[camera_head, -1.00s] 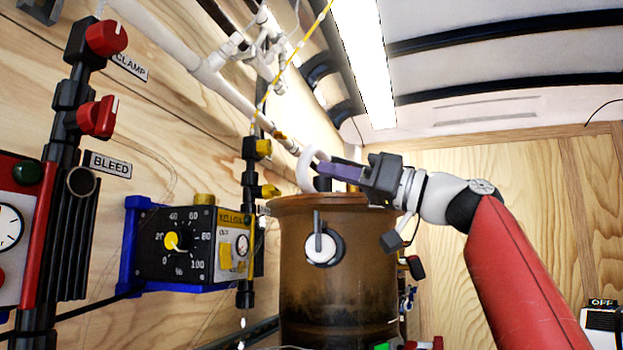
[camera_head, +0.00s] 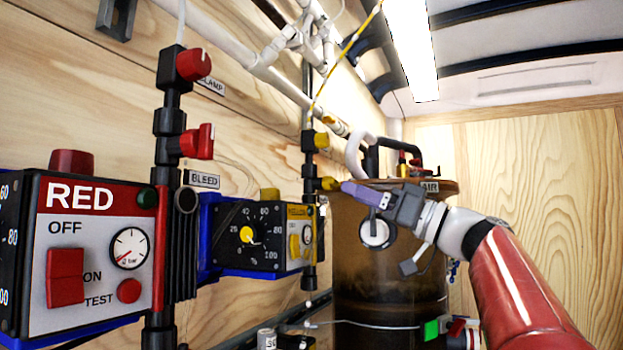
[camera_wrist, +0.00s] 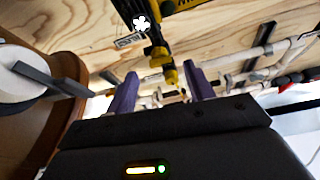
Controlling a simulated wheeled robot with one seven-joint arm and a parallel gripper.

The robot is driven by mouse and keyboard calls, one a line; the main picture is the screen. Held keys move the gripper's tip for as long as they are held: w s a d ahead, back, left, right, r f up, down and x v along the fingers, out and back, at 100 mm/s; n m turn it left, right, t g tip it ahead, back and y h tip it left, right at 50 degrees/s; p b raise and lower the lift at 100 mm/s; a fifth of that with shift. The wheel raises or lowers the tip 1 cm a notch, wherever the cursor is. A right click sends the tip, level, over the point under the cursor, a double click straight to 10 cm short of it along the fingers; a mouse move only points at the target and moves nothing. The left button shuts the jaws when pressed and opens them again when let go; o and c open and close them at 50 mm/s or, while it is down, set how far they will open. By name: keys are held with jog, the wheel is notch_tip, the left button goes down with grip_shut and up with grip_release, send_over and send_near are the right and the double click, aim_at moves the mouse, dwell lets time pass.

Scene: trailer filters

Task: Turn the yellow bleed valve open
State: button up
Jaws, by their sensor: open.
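Two yellow valve handles sit on the black vertical pipe by the yellow control box (camera_head: 270,237). The upper handle (camera_head: 321,140) is clear of my gripper. The lower yellow handle (camera_head: 330,184), in the place matching the red valve labelled BLEED, points right toward my gripper (camera_head: 347,188). My gripper's purple fingers are at its tip in the head view. In the wrist view, a yellow handle (camera_wrist: 169,76) shows between the spread fingers of my gripper (camera_wrist: 160,72), beyond their tips or level with them; I cannot tell if they touch. The gripper is open and empty.
A brown drum (camera_head: 375,290) stands just behind and below my gripper, with a white round fitting (camera_head: 377,232) on its side. The red control box (camera_head: 95,245) and red valves (camera_head: 197,142) are at left. White pipes (camera_head: 262,68) run along the wall above.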

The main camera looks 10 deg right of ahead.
aim_at(336, 186)
jog(key=p+x, duration=0.1)
jog(key=x, duration=0.5)
jog(key=shift+w+a+r, duration=0.15)
jog(key=shift+w+a, duration=0.05)
jog(key=c, duration=1)
jog(key=shift+n+y, duration=0.3)
jog(key=shift+n, duration=0.5)
jog(key=shift+n+g, duration=0.4)
jog(key=o, duration=1)
